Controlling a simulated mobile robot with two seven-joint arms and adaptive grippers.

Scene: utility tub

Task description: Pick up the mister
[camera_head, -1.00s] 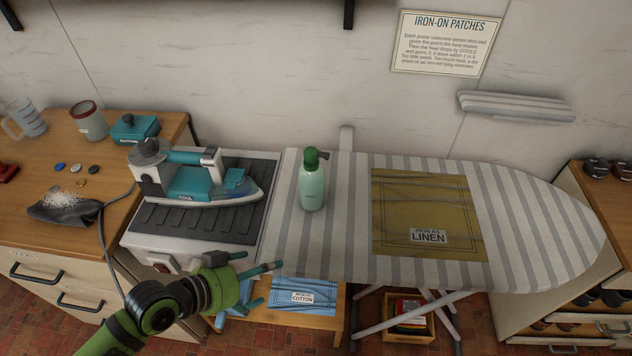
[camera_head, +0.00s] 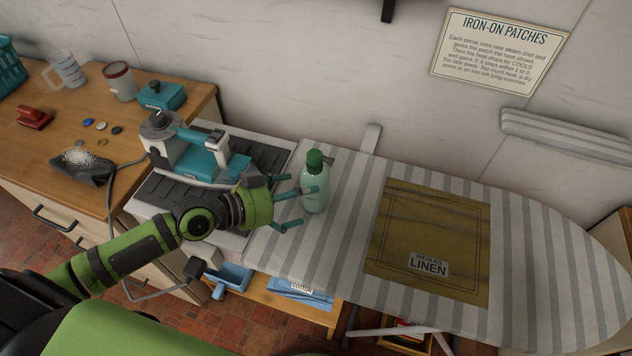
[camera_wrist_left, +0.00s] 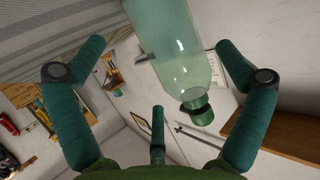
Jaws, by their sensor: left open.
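The mister (camera_head: 314,186), a pale green bottle with a darker green spray top, stands upright on the striped ironing board (camera_head: 345,235) near its left end. My left gripper (camera_head: 302,208) is open just left of the mister, its fingers pointing toward the bottle. One finger overlaps the bottle's front in the head view. In the left wrist view the mister (camera_wrist_left: 170,45) appears between the spread fingers of my left gripper (camera_wrist_left: 158,85), with its top pointing down in the picture. I cannot tell whether any finger touches it. My right gripper is not in view.
A teal iron (camera_head: 200,155) rests on its dark stand (camera_head: 270,150), close to my left gripper. A linen-labelled olive cloth (camera_head: 430,235) lies on the board to the right. A wooden counter (camera_head: 60,135) with a mug (camera_head: 66,68) and cup (camera_head: 119,81) is at left.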

